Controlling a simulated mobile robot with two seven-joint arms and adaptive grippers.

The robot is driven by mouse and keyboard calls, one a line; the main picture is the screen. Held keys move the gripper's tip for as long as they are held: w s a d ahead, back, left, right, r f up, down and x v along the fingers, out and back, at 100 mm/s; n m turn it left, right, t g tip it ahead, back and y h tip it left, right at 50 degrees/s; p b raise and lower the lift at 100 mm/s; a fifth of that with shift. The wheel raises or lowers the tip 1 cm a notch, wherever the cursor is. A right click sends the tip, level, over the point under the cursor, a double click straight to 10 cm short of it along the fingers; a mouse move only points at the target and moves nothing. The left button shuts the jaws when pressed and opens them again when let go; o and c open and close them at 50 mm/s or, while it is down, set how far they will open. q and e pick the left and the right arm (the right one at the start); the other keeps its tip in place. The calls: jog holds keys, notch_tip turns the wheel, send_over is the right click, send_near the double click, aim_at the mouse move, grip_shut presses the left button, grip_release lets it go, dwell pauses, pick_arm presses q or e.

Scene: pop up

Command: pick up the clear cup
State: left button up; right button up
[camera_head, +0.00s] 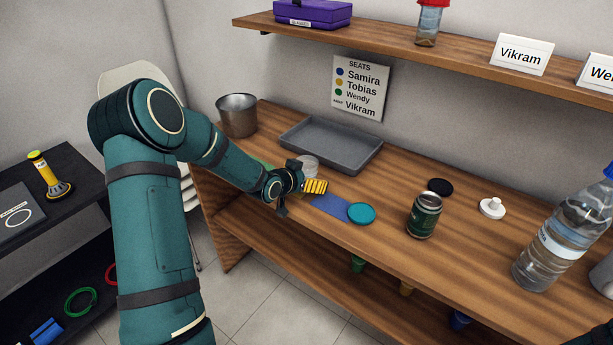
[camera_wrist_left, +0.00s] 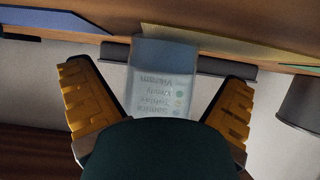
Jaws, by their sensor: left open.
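The clear cup (camera_head: 309,163) stands upright on the wooden workbench, just behind my left gripper in the head view. In the left wrist view, which is upside down, the cup (camera_wrist_left: 163,78) shows between the two yellow fingers, with a gap on each side. The seats sign shows through it. My left gripper (camera_head: 303,184) is open and empty, low over the bench beside the cup; its fingers also show in the wrist view (camera_wrist_left: 158,88). The gripper hides part of the cup in the head view. My right gripper is out of view.
A grey tray (camera_head: 335,158) lies behind the cup and a metal bucket (camera_head: 237,116) stands at the back left. A blue mat (camera_head: 328,206), teal disc (camera_head: 361,213), green can (camera_head: 424,215) and water bottle (camera_head: 562,235) lie or stand to the right. A shelf (camera_head: 380,48) overhangs the bench.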

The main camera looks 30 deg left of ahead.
pick_arm(q)
jog(key=c, duration=1.3)
